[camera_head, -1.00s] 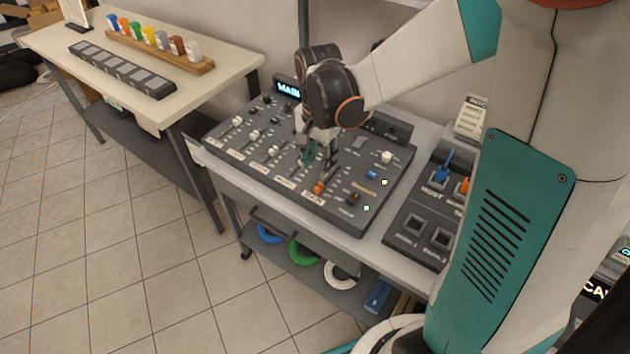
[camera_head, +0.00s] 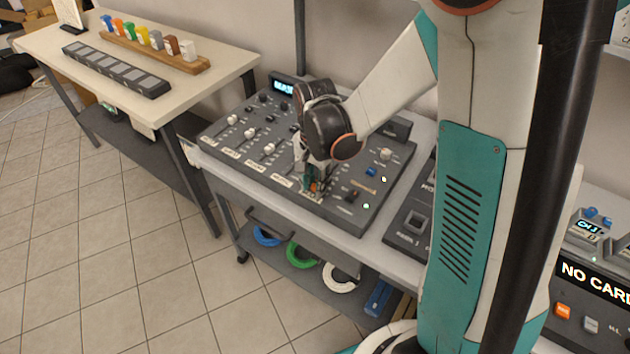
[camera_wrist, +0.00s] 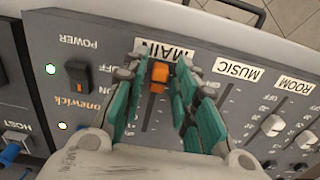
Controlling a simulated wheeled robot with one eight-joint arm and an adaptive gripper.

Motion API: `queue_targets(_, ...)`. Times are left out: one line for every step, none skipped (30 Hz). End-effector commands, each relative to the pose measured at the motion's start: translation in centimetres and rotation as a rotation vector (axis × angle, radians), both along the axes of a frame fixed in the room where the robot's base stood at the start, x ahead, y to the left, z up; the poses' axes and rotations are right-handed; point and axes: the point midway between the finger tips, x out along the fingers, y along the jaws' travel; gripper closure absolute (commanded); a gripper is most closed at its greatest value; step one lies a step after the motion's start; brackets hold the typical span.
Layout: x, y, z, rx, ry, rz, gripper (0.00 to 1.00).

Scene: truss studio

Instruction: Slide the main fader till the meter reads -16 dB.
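The mixing console (camera_head: 225,150) stands on a grey table. Its orange main fader (camera_wrist: 160,72) sits near the MAIN label end of its slot in the wrist view. In the head view the fader (camera_head: 314,187) shows only partly, behind the fingers. My gripper (camera_wrist: 160,74) is open, with one teal finger on each side of the orange knob and a narrow gap visible. In the head view my gripper (camera_head: 313,184) is low over the console's front edge. The lit meter display (camera_head: 283,88) is at the console's back; its text is too small to read.
The MUSIC and ROOM faders with white knobs (camera_wrist: 273,125) are beside the main slot. A second panel (camera_head: 412,222) stands right of the console. Coloured cable coils (camera_head: 303,255) lie on the shelf below.

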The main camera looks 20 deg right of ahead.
Motion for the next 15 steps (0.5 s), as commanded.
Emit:
queue_targets(0.0, 0.0, 0.0, 0.0, 0.0, 0.0, 0.92)
queue_targets(0.0, 0.0, 0.0, 0.0, 0.0, 0.0, 0.99)
queue_targets(0.0, 0.0, 0.0, 0.0, 0.0, 0.0, 1.0)
queue_targets(0.0, 0.0, 0.0, 0.0, 0.0, 0.0, 1.0)
queue_targets(0.0, 0.0, 0.0, 0.0, 0.0, 0.0, 1.0)
queue_targets(0.0, 0.0, 0.0, 0.0, 0.0, 0.0, 1.0)
queue_targets(0.0, 0.0, 0.0, 0.0, 0.0, 0.0, 1.0)
queue_targets(0.1, -0.1, 0.0, 0.0, 0.0, 0.0, 1.0)
queue_targets(0.2, -0.3, 0.0, 0.0, 0.0, -0.001, 1.0)
queue_targets(0.5, -0.6, 0.0, 0.0, 0.0, -0.003, 1.0)
queue_targets(0.8, -1.0, 0.0, 0.0, 0.0, -0.004, 1.0)
queue_targets(1.3, -1.7, 0.0, 0.0, 0.0, -0.004, 1.0)
queue_targets(1.7, -2.2, 0.0, 0.0, 0.0, -0.005, 1.0)
queue_targets(2.0, -2.8, 0.0, 0.0, 0.0, -0.005, 1.0)
queue_targets(2.6, -3.5, 0.0, 0.0, 0.0, -0.005, 1.0)
